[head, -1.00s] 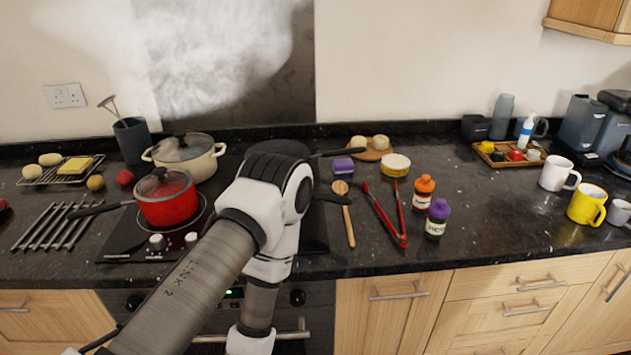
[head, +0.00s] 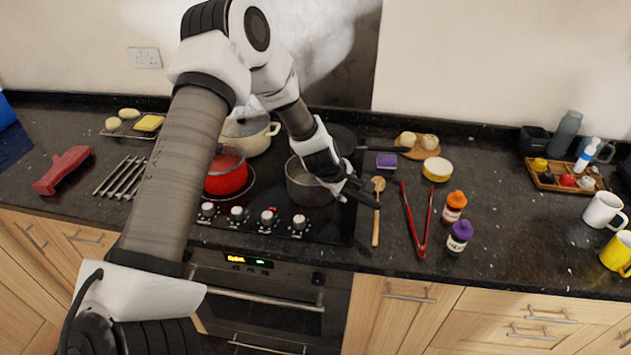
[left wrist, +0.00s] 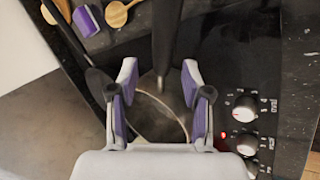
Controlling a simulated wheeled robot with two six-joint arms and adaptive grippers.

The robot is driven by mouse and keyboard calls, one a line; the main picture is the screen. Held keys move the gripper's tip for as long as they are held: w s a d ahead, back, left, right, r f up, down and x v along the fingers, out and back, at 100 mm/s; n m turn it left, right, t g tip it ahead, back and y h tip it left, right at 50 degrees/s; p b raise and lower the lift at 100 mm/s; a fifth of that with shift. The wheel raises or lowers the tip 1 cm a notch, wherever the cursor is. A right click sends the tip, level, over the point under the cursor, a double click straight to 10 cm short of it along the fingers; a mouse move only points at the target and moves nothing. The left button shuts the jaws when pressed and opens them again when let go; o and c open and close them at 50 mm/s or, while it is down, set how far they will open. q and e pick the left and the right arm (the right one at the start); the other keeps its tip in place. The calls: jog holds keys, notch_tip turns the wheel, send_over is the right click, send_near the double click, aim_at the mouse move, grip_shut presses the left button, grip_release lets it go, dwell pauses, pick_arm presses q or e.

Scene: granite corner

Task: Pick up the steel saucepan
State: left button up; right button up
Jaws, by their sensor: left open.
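The steel saucepan (head: 302,188) stands on the front right of the black hob. My left gripper (head: 362,190) is over its right side, where the handle is, and hides part of the pan. In the left wrist view the pan's inside (left wrist: 150,122) shows below and between the fingers. Its dark handle (left wrist: 166,38) runs away from the pan between the open fingers of my left gripper (left wrist: 160,85). I cannot tell how far the fingers are above the handle. My right gripper is not in view.
A red pot (head: 226,172) and a cream pot (head: 258,135) stand left of the saucepan. A dark frying pan's handle (head: 385,149) lies behind the gripper. A wooden spoon (head: 376,215), purple sponge (head: 386,161) and red tongs (head: 418,230) lie to the right.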

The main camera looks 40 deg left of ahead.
aim_at(349, 191)
pick_arm(q)
jog(key=b+x, duration=0.1)
jog(key=x, duration=0.2)
jog(key=shift+d+f, duration=0.1)
jog(key=shift+f, duration=0.25)
jog(key=shift+w+f, duration=0.25)
jog(key=shift+w, duration=0.05)
jog(key=shift+s+r, duration=0.1)
grip_shut()
jog(key=shift+r, duration=0.1)
